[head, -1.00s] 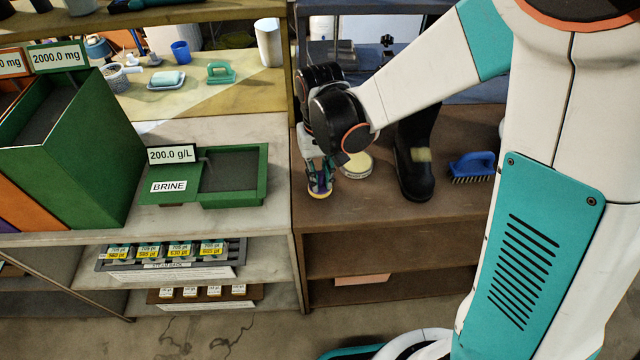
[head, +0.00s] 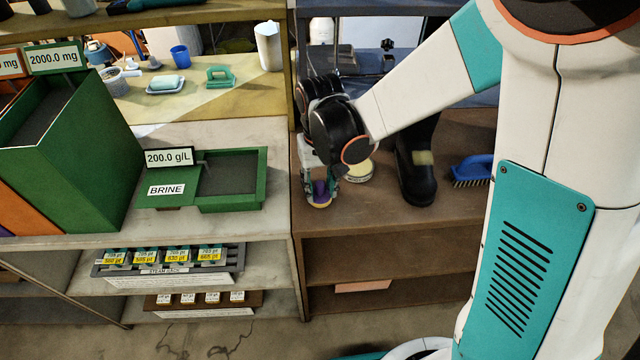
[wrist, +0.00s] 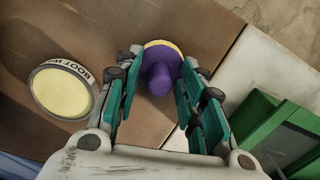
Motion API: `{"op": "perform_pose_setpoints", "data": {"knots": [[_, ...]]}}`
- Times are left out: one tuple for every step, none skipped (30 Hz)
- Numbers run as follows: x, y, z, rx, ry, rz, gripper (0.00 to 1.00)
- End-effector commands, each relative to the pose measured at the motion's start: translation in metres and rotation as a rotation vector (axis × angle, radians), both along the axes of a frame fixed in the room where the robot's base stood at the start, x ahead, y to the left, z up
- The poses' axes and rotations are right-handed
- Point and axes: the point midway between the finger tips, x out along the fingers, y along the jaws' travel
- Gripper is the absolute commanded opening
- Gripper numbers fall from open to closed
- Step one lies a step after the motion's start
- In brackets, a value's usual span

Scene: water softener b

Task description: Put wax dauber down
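The wax dauber, with a purple knob and a yellow pad, stands on the brown bench top near its front left corner. It shows in the head view (head: 320,190) and in the wrist view (wrist: 160,72). My gripper (head: 321,190) is above it, pointing down. In the wrist view my gripper (wrist: 163,70) is open, its teal fingers on either side of the dauber with gaps to the purple knob. The round wax tin (head: 358,171), with a pale yellow top and lettered side, stands beside it; it shows at left in the wrist view (wrist: 62,90).
A black boot (head: 416,170) stands right of the tin, and a blue brush (head: 472,169) lies farther right. A green brine tray (head: 232,190) is on the pale bench to the left. The brown bench's front edge is close to the dauber.

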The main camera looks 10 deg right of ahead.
Motion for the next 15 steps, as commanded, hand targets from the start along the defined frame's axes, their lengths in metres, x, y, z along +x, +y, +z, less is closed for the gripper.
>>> {"op": "perform_pose_setpoints", "data": {"knots": [[0.0, 0.0, 0.002, 0.0, 0.0, 0.0, 0.36], [0.0, 0.0, 0.004, 0.0, 0.0, 0.0, 0.36], [0.0, 0.0, 0.008, 0.0, 0.0, 0.0, 0.36], [0.0, 0.0, 0.012, 0.0, 0.0, 0.0, 0.36], [0.0, 0.0, 0.016, 0.0, 0.0, 0.0, 0.36], [0.0, 0.0, 0.023, 0.0, 0.0, 0.0, 0.36], [0.0, 0.0, 0.03, 0.0, 0.0, 0.0, 0.36], [0.0, 0.0, 0.036, 0.0, 0.0, 0.0, 0.36], [0.001, 0.0, 0.045, 0.0, 0.0, 0.0, 0.36], [0.001, 0.0, 0.051, 0.0, 0.0, 0.0, 0.36], [0.001, 0.0, 0.058, 0.0, 0.0, 0.0, 0.36], [0.001, 0.0, 0.066, 0.0, 0.0, 0.0, 0.36], [0.001, 0.0, 0.073, 0.0, 0.0, 0.0, 0.36], [0.002, 0.0, 0.079, 0.0, 0.0, 0.0, 0.36], [0.002, 0.0, 0.086, 0.0, 0.0, 0.0, 0.36]]}}
